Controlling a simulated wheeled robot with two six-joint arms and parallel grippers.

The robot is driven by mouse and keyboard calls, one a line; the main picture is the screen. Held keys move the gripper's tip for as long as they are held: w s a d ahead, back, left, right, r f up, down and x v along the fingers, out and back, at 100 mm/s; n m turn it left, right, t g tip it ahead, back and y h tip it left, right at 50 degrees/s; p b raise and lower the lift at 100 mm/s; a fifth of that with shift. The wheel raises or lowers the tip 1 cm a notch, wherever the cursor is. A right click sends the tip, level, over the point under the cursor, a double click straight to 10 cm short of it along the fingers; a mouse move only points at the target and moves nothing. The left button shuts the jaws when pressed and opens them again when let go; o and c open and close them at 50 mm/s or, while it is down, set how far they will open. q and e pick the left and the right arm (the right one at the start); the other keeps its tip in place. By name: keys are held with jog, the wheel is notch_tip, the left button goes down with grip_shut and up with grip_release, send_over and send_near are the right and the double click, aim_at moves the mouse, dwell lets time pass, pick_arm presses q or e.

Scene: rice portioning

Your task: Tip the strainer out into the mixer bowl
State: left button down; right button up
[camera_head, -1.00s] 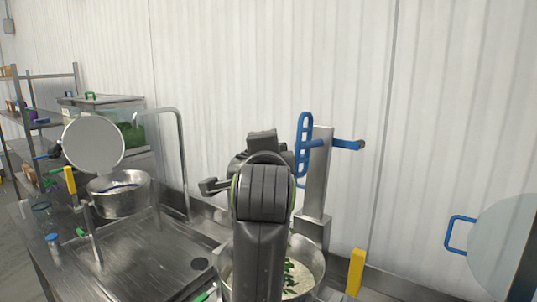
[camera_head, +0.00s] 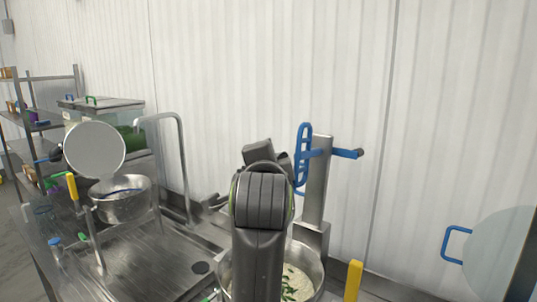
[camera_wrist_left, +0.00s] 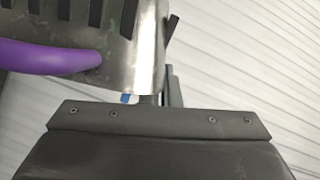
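The mixer bowl (camera_head: 319,265) is at the bottom centre of the head view, partly behind a dark grey arm of mine. Pale rice with green bits (camera_head: 296,283) lies in it. In the left wrist view, the dark body of my left gripper fills the bottom. Beyond it are a thick purple bar (camera_wrist_left: 48,60) and a shiny metal sheet (camera_wrist_left: 146,40) with dark slots. I cannot tell whether these belong to the strainer. The strainer is not clearly visible in the head view. My fingertips are not clear in any view. My right gripper does not show.
A mixer column with blue handles (camera_head: 303,152) stands behind the bowl. At left are a metal counter (camera_head: 150,262), a pot (camera_head: 122,207), a raised round lid (camera_head: 95,150) and a shelf rack. A yellow handle (camera_head: 353,280) is right of the bowl. A ribbed wall closes the back.

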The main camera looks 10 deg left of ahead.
pick_arm(q)
notch_tip(320, 180, up, 2)
jog(key=n+g+h+p, duration=0.1)
jog(key=n+p, duration=0.3)
jog(key=p, duration=0.2)
jog(key=n+h, duration=0.1)
jog(key=r+n+g+h, duration=0.1)
jog(key=n, duration=0.1)
jog(key=shift+r+g, duration=0.25)
jog(key=shift+g, duration=0.05)
jog(key=shift+r+n+h, duration=0.45)
jog(key=shift+n+h, duration=0.25)
jog(key=shift+n, duration=0.4)
jog(key=shift+r+n+g+h, duration=0.3)
jog(key=shift+r+n+h, duration=0.25)
jog(key=shift+n+h, duration=0.4)
jog(key=shift+n, duration=0.25)
